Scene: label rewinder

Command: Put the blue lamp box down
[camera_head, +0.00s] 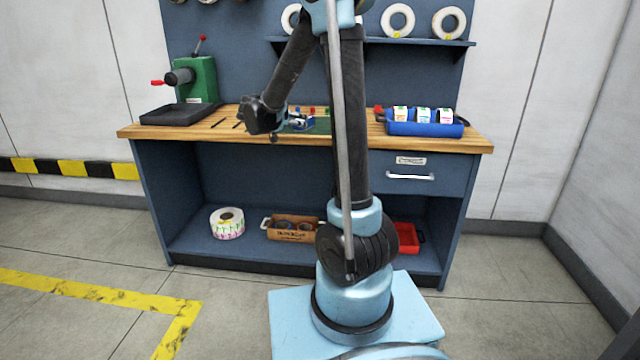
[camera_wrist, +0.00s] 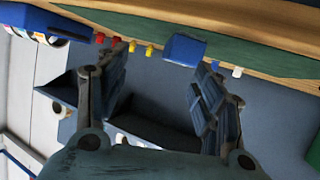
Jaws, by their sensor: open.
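The blue lamp box (camera_wrist: 185,48) shows in the wrist view, which is turned upside down. It rests on the green mat (camera_wrist: 235,52) on the bench top, near the tips of my gripper. My gripper (camera_wrist: 165,68) is open, with one finger on each side of the picture and nothing clasped between them. The box lies between the lines of the two fingers, closer to the right one; I cannot tell the exact gap. In the head view, my gripper (camera_head: 296,123) is low over the middle of the bench, and the box is hard to tell apart there.
Red and yellow pegs (camera_wrist: 133,46) stand in a row beside the box. A blue bin (camera_head: 423,129) with label rolls is on the bench's right. A green press (camera_head: 197,80) and dark tray (camera_head: 180,115) are on the left. A wall shelf (camera_head: 370,41) holds rolls.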

